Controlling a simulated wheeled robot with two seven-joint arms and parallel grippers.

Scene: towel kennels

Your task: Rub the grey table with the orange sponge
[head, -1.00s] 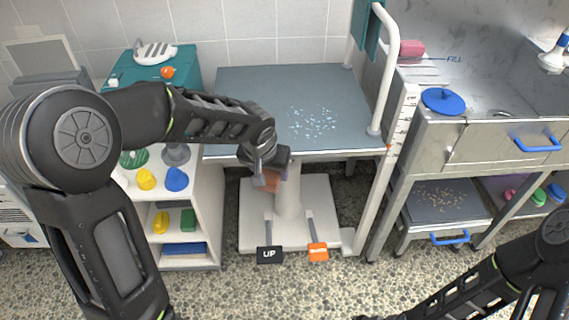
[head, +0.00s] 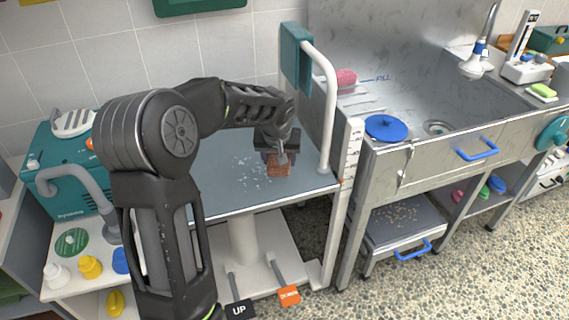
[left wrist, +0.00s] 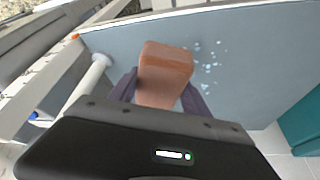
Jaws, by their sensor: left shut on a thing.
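The grey table (head: 222,196) has a flat top on a white pedestal. Small pale bits (head: 246,172) are scattered on it, left of the sponge; they also show in the left wrist view (left wrist: 207,65). My left gripper (head: 278,158) is over the right part of the table, shut on the orange sponge (head: 279,170). In the left wrist view the sponge (left wrist: 166,70) sits between the two fingers. It is at or just above the tabletop; I cannot tell if it touches. My right gripper is not in view.
A white rail (head: 331,110) with a teal pad stands at the table's right end. Beyond it is a steel sink counter with a blue lid (head: 386,127) and a pink sponge (head: 346,79). A teal machine (head: 68,165) stands left.

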